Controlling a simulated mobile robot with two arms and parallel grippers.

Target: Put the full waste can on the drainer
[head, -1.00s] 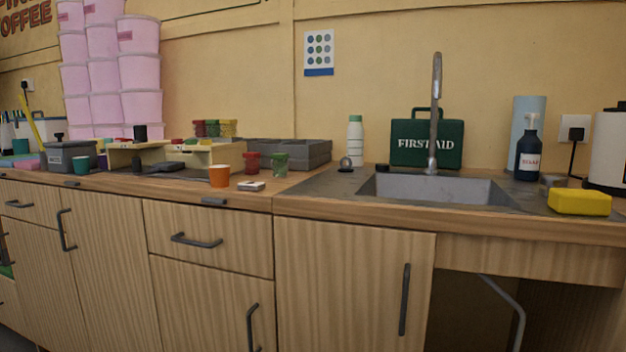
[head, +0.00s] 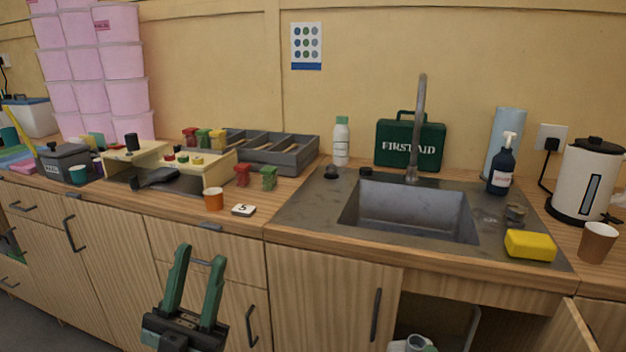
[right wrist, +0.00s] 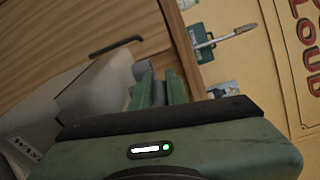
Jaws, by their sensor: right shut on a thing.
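My left gripper (head: 200,255) is in front of the drawers in the head view, fingers up, apart and empty. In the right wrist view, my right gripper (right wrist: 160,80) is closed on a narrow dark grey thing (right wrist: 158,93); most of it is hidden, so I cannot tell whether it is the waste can. My right gripper cannot be made out in the head view. The grey drainer (head: 308,206) lies left of the sink basin (head: 410,222), its front part bare.
A yellow sponge (head: 530,245) lies right of the basin, near a soap bottle (head: 501,170). A brown cup (head: 597,242) and a kettle (head: 586,180) stand at right. A white bottle (head: 341,140) stands behind the drainer. An orange cup (head: 213,199) is left of it.

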